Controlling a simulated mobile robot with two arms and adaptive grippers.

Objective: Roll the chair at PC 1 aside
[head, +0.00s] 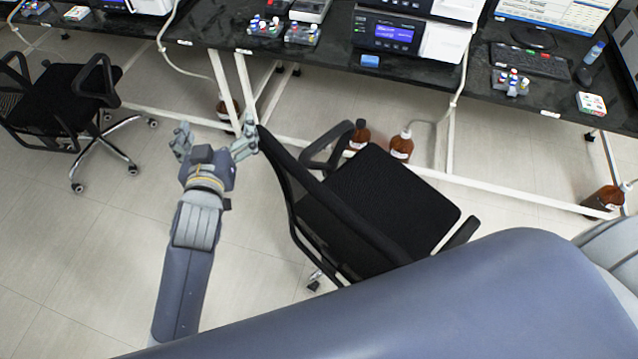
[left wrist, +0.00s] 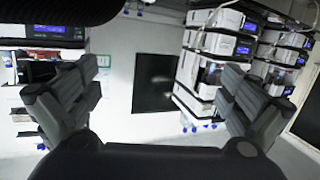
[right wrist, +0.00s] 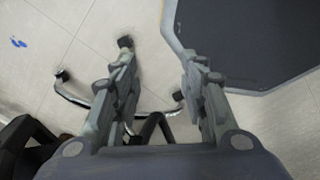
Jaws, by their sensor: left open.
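A black mesh office chair (head: 385,205) stands in the middle of the head view, its backrest toward my left arm and its seat near the bench. No label shows which place is PC 1. My left gripper (head: 213,150) is open and empty beside the upper edge of the backrest; contact cannot be told. It is also open in the left wrist view (left wrist: 163,72). My right gripper (right wrist: 156,50) is open above the floor, with a chair base and its casters (right wrist: 125,41) beyond the fingers. My right arm hides the chair's lower right part in the head view.
A second black chair (head: 62,98) stands at the left. The dark bench (head: 330,50) carries instruments, a monitor (head: 560,12) and a keyboard (head: 530,60). Brown bottles (head: 402,146) stand on the floor by the white bench frame. Free tiled floor (head: 60,270) lies at lower left.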

